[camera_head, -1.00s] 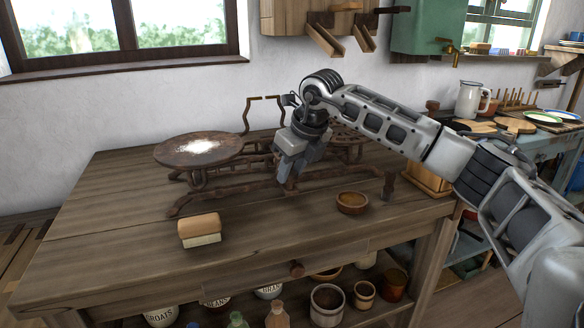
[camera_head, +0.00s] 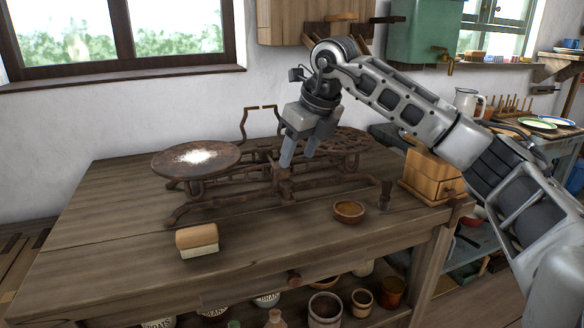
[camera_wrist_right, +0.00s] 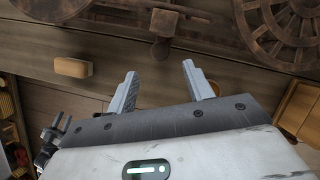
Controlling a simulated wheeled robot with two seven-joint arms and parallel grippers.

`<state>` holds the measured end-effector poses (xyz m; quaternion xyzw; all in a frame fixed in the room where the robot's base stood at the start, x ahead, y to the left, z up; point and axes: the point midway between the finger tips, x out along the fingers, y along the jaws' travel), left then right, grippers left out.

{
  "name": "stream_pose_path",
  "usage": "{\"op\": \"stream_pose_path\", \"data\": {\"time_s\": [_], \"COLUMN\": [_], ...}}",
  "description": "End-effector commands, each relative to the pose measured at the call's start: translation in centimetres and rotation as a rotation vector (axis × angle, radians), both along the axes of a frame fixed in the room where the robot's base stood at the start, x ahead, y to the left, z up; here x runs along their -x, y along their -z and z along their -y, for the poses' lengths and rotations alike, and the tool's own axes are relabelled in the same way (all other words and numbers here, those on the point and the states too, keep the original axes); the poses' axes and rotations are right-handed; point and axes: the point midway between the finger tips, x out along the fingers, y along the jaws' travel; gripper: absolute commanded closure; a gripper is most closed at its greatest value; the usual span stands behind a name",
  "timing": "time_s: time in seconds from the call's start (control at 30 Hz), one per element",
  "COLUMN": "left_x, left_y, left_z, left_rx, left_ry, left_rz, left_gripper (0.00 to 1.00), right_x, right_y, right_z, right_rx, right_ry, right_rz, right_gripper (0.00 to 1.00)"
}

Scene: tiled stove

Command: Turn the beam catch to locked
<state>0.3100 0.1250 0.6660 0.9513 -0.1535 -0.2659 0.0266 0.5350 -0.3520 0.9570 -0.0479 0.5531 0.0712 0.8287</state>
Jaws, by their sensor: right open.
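A rusty iron balance scale stands on the wooden table, with its beam (camera_head: 235,186) running left to right. Its left round pan (camera_head: 196,158) holds white powder. The openwork right plate (camera_head: 345,141) is partly behind my right gripper. At the middle of the beam's front is a short upright piece (camera_head: 284,188), which seems to be the beam catch; it also shows in the wrist view with a round knob (camera_wrist_right: 160,49). My right gripper (camera_head: 299,157) is open and empty above the scale's middle. In the wrist view its fingers (camera_wrist_right: 159,74) are apart, below the knob, apparently not touching it.
A wood-backed brush (camera_head: 197,240) lies at the table's front left. A small wooden bowl (camera_head: 348,211) stands in front of the scale, with a wooden box (camera_head: 432,175) to the right. Pots stand on the shelf below.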

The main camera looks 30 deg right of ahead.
Motion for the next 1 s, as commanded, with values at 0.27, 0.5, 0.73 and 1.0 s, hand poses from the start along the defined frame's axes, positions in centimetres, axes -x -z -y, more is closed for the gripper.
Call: {"op": "stream_pose_path", "data": {"time_s": [0.27,0.5,0.73,1.0], "left_x": [0.4,0.4,0.6,0.7], "left_y": [-1.8,-2.3,-2.2,-2.2], "left_z": [-0.5,-0.6,-0.6,-0.5], "left_rx": [0.001,0.008,0.007,0.007], "left_ry": [-0.017,-0.030,-0.030,-0.027], "left_rz": [0.024,0.038,0.033,0.030], "left_gripper": [0.64,0.64,0.64,0.64], "right_x": [2.2,3.0,3.0,3.0], "right_y": [-5.6,-7.3,-7.3,-7.3], "right_z": [0.4,0.5,0.5,0.5], "right_rx": [0.000,-0.001,-0.001,-0.001], "right_ry": [0.000,0.000,0.000,0.000], "right_rz": [0.002,0.000,0.000,-0.001], "right_gripper": [0.48,0.48,0.48,0.48]}}
